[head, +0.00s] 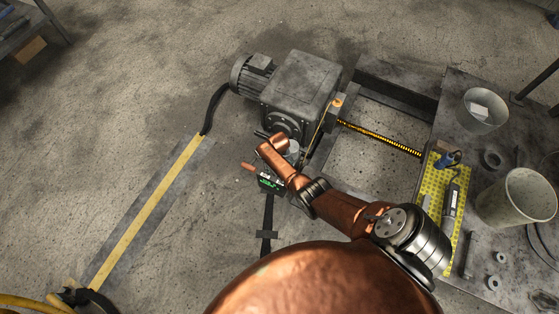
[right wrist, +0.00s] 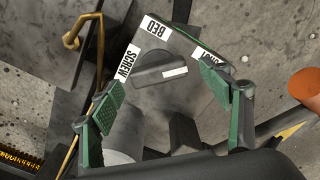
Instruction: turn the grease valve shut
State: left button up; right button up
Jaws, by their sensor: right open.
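The grease valve's dark knob (right wrist: 155,71) has a white stripe on its right end, in the right wrist view. The stripe points right and slightly up, near the SHUT side. A finger partly covers that label. My right gripper (right wrist: 160,86) is open, its green-padded fingers on either side of the knob with gaps visible. My left gripper is not in view.
The grey gearbox (head: 300,84) and motor (head: 252,74) stand beyond my arm. A brass hook-shaped pipe (right wrist: 75,38) is at upper left in the wrist view; a brown rounded end (right wrist: 305,87) is at right. The metal table (head: 480,235) holds buckets and tools.

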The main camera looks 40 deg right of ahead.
notch_tip(320, 180, up, 10)
jog(key=shift+r, duration=0.2)
dwell(0.7)
